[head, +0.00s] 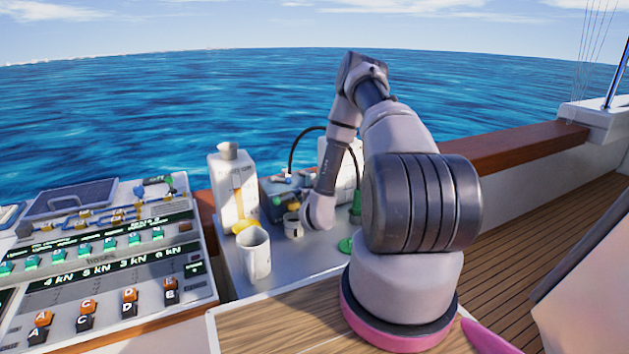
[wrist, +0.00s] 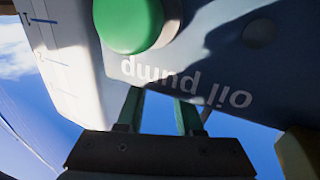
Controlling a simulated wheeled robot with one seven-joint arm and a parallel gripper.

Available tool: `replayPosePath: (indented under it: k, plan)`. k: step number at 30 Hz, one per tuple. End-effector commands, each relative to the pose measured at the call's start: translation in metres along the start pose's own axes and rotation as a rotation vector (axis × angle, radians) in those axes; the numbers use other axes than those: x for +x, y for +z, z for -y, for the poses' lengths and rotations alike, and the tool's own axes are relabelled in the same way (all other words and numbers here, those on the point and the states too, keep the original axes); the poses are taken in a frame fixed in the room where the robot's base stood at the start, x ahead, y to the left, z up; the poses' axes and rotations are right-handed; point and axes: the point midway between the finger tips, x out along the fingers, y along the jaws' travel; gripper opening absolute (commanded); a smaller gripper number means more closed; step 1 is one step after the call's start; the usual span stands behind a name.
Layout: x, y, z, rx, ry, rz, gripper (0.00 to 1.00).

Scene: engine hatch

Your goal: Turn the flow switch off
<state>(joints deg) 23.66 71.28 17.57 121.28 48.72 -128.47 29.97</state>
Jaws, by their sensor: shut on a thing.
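In the wrist view my gripper (wrist: 160,100) has its two dark green fingers standing apart at the lower edge of a grey panel (wrist: 225,60) marked "oil pump", upside down in the picture. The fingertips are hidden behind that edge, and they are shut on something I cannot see. A round green button (wrist: 128,22) sits on the panel above the fingers. I cannot make out a part labelled as the flow switch. In the head view my arm bends down to the blue-grey unit (head: 279,190) on the counter, and my gripper is hidden there.
A white jug (head: 222,180) with a yellow part and a white mug (head: 255,262) stand left of my arm. A green disc (head: 346,245) lies near my arm's base. A control panel (head: 100,262) with several switches fills the left. A wooden rail (head: 520,153) runs right.

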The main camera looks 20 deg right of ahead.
Motion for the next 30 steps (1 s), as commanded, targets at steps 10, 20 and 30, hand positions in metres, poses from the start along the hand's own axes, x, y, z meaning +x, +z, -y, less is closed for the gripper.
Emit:
replayPosePath:
  k: [10, 20, 30]
  plan:
    - [0.0, 0.0, -0.001, 0.0, 0.001, 0.0, 0.46]
    - [-0.01, 0.002, -0.002, 0.001, 0.001, 0.003, 0.46]
    - [-0.071, 0.003, -0.003, 0.002, 0.005, 0.007, 0.46]
